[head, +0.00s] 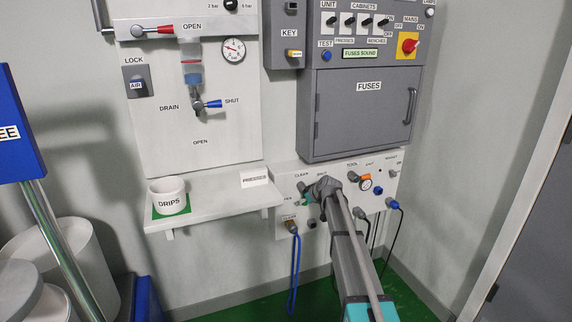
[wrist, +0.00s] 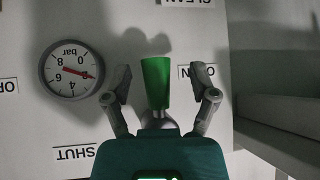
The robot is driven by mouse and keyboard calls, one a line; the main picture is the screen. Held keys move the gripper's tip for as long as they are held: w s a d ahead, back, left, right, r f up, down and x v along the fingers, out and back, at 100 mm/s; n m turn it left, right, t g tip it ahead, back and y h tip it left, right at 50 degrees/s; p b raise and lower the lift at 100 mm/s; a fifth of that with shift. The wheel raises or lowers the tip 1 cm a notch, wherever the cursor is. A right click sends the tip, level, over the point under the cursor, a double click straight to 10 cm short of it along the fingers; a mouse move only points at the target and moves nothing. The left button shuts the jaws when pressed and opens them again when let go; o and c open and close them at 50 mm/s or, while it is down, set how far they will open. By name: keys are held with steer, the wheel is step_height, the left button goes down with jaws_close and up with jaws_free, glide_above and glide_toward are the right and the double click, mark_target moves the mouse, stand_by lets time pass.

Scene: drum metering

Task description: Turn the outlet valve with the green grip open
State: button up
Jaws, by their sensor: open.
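The green grip (wrist: 156,82) of the outlet valve stands between my gripper's two fingers in the wrist view. It points up in that picture, from a grey hub (wrist: 158,122) near the gripper body. My gripper (wrist: 159,84) is open, with a clear gap on each side of the grip. An upside-down OPEN label (wrist: 198,71) is just right of the right finger, and a SHUT label (wrist: 74,152) is at lower left. In the head view my gripper (head: 312,196) is at the lower panel and mostly hides the valve.
A round bar gauge (wrist: 70,68) is left of the fingers. In the head view, the lower panel (head: 290,240) also carries a blue cable (head: 294,270), more plugs and an orange-trimmed fitting (head: 366,180). A shelf (head: 215,208) with a DRIPS cup (head: 168,192) juts out at left.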

steer(key=shift+s+f, duration=0.15)
steer(key=shift+f, duration=0.15)
steer(key=s+d+f+m+g+h, duration=0.1)
steer(key=s+m+g+h, duration=0.15)
steer(key=s, duration=1.25)
steer(key=s+d+f+m+g+h+p, duration=0.1)
steer(key=s+f+g, duration=0.15)
steer(key=s, duration=1.15)
steer(key=s+d+f+m+g+h, duration=0.1)
steer(key=s+m+g, duration=0.15)
steer(key=s, duration=1.25)
step_height(320, 180, up, 28)
steer(key=p, duration=2.7)
steer(key=shift+w, duration=0.35)
